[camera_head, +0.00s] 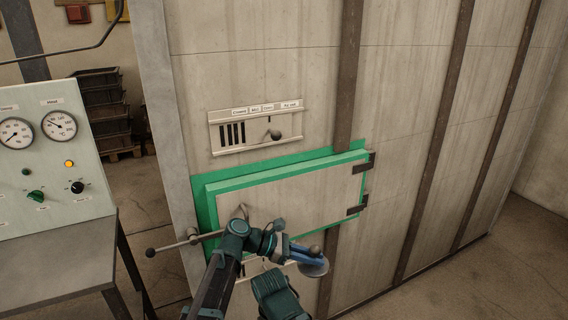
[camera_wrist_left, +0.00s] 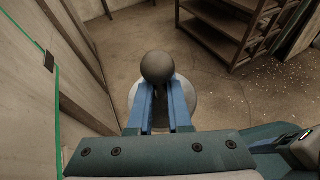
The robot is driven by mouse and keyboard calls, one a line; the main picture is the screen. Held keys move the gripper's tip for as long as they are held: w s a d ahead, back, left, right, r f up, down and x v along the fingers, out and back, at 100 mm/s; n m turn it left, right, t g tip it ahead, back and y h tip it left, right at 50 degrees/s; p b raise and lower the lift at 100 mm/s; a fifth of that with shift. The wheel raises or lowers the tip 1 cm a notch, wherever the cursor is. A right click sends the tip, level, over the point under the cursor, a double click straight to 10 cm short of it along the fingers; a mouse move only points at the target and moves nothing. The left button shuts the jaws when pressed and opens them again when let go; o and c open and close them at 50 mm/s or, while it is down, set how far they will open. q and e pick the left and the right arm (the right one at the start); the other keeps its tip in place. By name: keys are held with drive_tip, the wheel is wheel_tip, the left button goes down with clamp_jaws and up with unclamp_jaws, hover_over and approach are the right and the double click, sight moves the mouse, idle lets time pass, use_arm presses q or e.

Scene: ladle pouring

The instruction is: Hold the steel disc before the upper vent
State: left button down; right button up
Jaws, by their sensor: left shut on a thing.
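The upper vent (camera_head: 256,125) is a pale framed plate on the wall with dark open slots at its left and a slider knob (camera_head: 275,134) right of them. My left gripper (camera_head: 308,254) is low in front of the green-framed door's bottom edge, below and right of the upper vent. It is shut on the steel disc (camera_head: 316,270), by a part hidden between the fingers. In the left wrist view the disc (camera_wrist_left: 189,112) shows behind the blue fingers, with a dark ball (camera_wrist_left: 158,68) at their tips. My right gripper is not in view.
The door (camera_head: 290,200) has hinges at its right and a rod handle (camera_head: 175,244) at its left. A lower vent (camera_head: 284,265) is mostly hidden behind my arm. A gauge panel (camera_head: 45,155) on a table stands left. A shelf (camera_wrist_left: 235,30) stands on the floor beyond.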

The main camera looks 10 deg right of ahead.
use_arm(q)
drive_tip(key=r+p, duration=0.2)
drive_tip(key=a+r+m+t+p, duration=0.1)
drive_tip(key=r+p, duration=0.1)
drive_tip(key=a+r+t+p, duration=0.1)
drive_tip(key=r+p, duration=0.1)
drive_tip(key=p, duration=0.1)
drive_tip(key=shift+w+a+r, duration=0.25)
drive_tip(key=shift+w+r, duration=0.05)
drive_tip(key=shift+r, duration=0.05)
drive_tip(key=w+a+r+m+t+y+p, duration=0.1)
drive_tip(key=a+r+m+t+p, duration=0.3)
drive_tip(key=r+p, duration=0.5)
drive_tip(key=w+a+r+m+t+y+p, duration=0.1)
drive_tip(key=a+r+m+t+p, duration=0.3)
drive_tip(key=a+r+p, duration=0.3)
wheel_tip(320, 180, up, 5)
drive_tip(key=shift+w+a+r+m+t+p, duration=0.1)
drive_tip(key=shift+w+a+m+t+p, duration=0.3)
drive_tip(key=shift+p, duration=0.8)
drive_tip(key=w+a, duration=0.3)
drive_tip(key=w, duration=0.8)
drive_tip(key=shift+w+a, duration=0.25)
drive_tip(key=shift+a, duration=0.05)
idle(2.4)
